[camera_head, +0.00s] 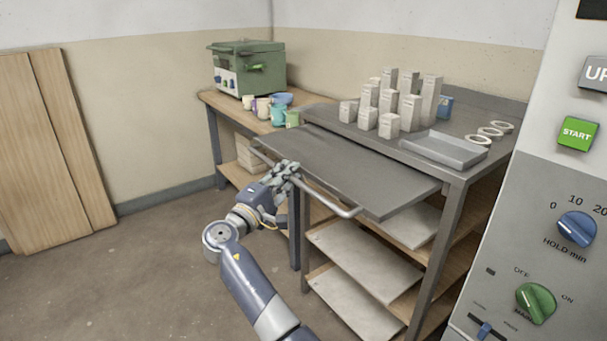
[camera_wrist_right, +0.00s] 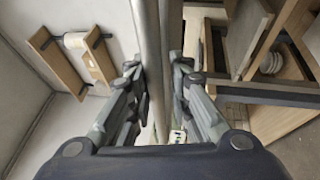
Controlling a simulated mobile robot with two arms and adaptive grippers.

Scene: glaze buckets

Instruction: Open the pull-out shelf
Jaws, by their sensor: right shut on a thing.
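The pull-out shelf (camera_head: 365,178) is a flat dark grey board just under the top of the grey metal table. It juts out past the table's front edge. A light grey bar handle (camera_head: 326,202) runs along its front, held off from the board. In the right wrist view the handle (camera_wrist_right: 149,40) runs between the two fingers of the gripper (camera_wrist_right: 160,88). My left gripper is not in view.
The grey table (camera_head: 455,184) holds several pale blocks (camera_head: 389,125), a shallow tray (camera_head: 446,149) and rings (camera_head: 490,131). Pale slabs (camera_head: 360,250) lie on racks below the shelf. A green kiln (camera_head: 247,68) and cups stand behind. The floor (camera_head: 150,270) at left is clear.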

